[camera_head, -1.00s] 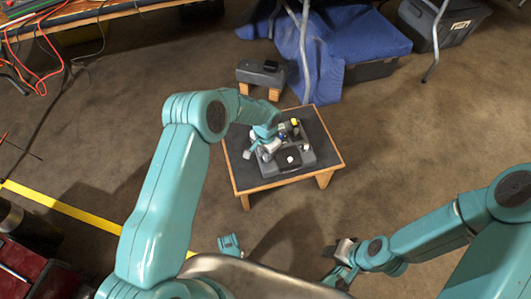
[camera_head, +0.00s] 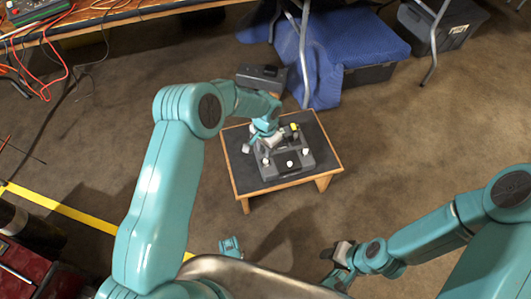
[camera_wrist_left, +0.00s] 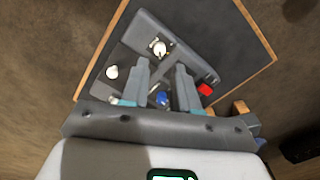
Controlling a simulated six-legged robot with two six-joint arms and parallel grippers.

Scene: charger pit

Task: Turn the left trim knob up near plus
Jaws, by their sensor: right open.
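A grey control box (camera_head: 304,158) lies on a small dark-topped wooden table (camera_head: 239,178). Two white knobs show in the head view, one at the front middle (camera_head: 290,164) and one to its left (camera_head: 266,162). The wrist view also shows two white knobs, one (camera_wrist_left: 159,47) and another (camera_wrist_left: 112,72), plus a blue part (camera_wrist_left: 162,98) between my fingers and a red part (camera_wrist_left: 205,89). I cannot tell a plus mark. My left gripper (camera_head: 262,143) is over the box's left side; its fingers (camera_wrist_left: 163,82) are apart. My right gripper (camera_head: 338,266) is open and empty, away from the table.
A dark grey block on wooden feet (camera_head: 262,76) stands behind the table. A blue cloth (camera_head: 350,35) drapes over a bin beyond it. A workbench with red cables (camera_head: 70,28) is at the upper left. Floor right of the table is clear.

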